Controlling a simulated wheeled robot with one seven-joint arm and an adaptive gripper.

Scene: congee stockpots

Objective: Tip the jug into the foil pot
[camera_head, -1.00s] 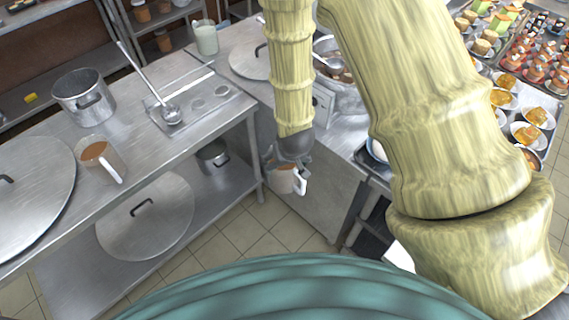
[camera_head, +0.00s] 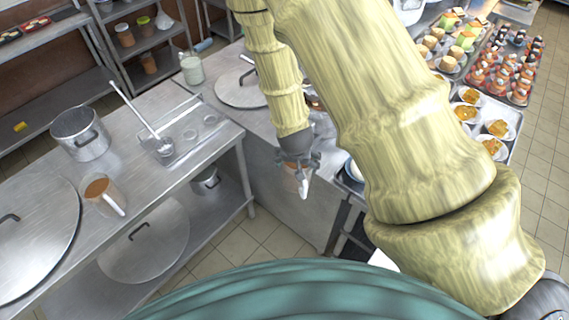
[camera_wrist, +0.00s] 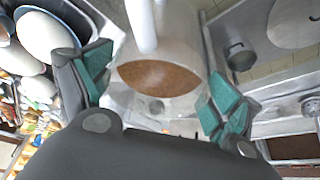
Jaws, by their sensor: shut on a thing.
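My gripper (camera_head: 298,165) is shut on a pale jug (camera_head: 290,180) with a white handle, held in the air in front of the right-hand counter. In the wrist view the jug (camera_wrist: 185,45) lies between the two finger pads, its mouth showing brown contents. In the head view the fingers partly hide it. A shiny silver pot (camera_head: 82,137) stands open on the left table, well away from the jug. Another pot (camera_head: 314,103) on the back counter is mostly hidden behind my arm. I cannot tell which one is the foil pot.
A similar jug (camera_head: 101,190) of brown contents and a large lid (camera_head: 35,235) are on the left table. A ladle (camera_head: 140,115) rests on a tray there. Another lid (camera_head: 240,88) lies on the back counter. Plated food (camera_head: 497,128) stands at right. Floor between the tables is clear.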

